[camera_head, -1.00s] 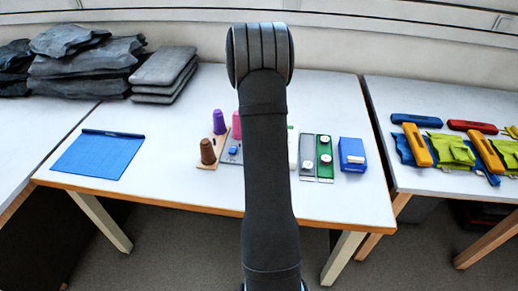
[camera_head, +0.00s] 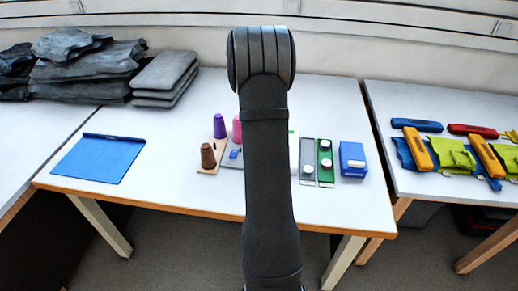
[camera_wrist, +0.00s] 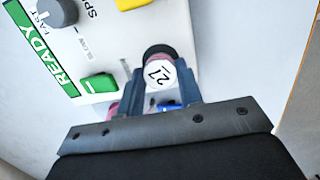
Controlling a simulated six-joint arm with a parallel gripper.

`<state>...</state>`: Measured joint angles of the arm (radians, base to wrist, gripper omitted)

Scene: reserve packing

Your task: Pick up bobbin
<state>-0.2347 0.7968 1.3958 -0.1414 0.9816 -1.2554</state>
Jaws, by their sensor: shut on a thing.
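The bobbin (camera_wrist: 159,52) shows in the wrist view as a dark-topped, mauve spool with a white label reading "27". My gripper (camera_wrist: 163,92) has its two fingers on either side of it and is shut on it. The bobbin's lower part is hidden by the fingers and the gripper body. In the head view my arm hides the gripper and the held bobbin.
A white panel (camera_wrist: 112,42) with knobs and a green "READY" strip lies close beside the bobbin. Purple (camera_head: 219,126), brown (camera_head: 207,156) and pink (camera_head: 237,129) cones stand left of my arm. A green strip (camera_head: 325,174) and blue box (camera_head: 352,160) are right. A blue mat (camera_head: 100,158) lies left.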

